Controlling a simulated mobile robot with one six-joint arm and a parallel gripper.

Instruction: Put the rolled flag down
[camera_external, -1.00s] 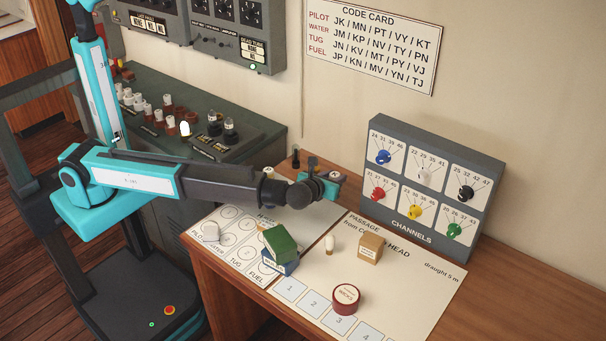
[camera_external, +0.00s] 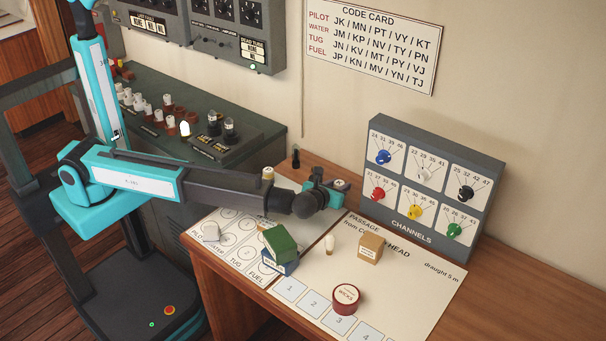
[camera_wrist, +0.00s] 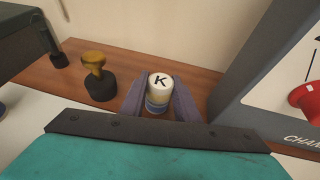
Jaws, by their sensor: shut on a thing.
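The rolled flag, a small upright cylinder with a white top marked K (camera_wrist: 160,82) and a bluish and yellowish side, is between my gripper's two fingers in the wrist view. My gripper (camera_wrist: 158,104) is shut on it. In the external view my gripper (camera_external: 328,192) is at the back of the desk, left of the channels box, and the flag's white top (camera_external: 340,183) shows at its far side. My arm hides part of the desk below. I cannot tell whether the flag's base touches the desk.
A brass-handled stamp (camera_wrist: 98,78) stands left of my gripper. The channels box (camera_external: 432,190) rises close on the right.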

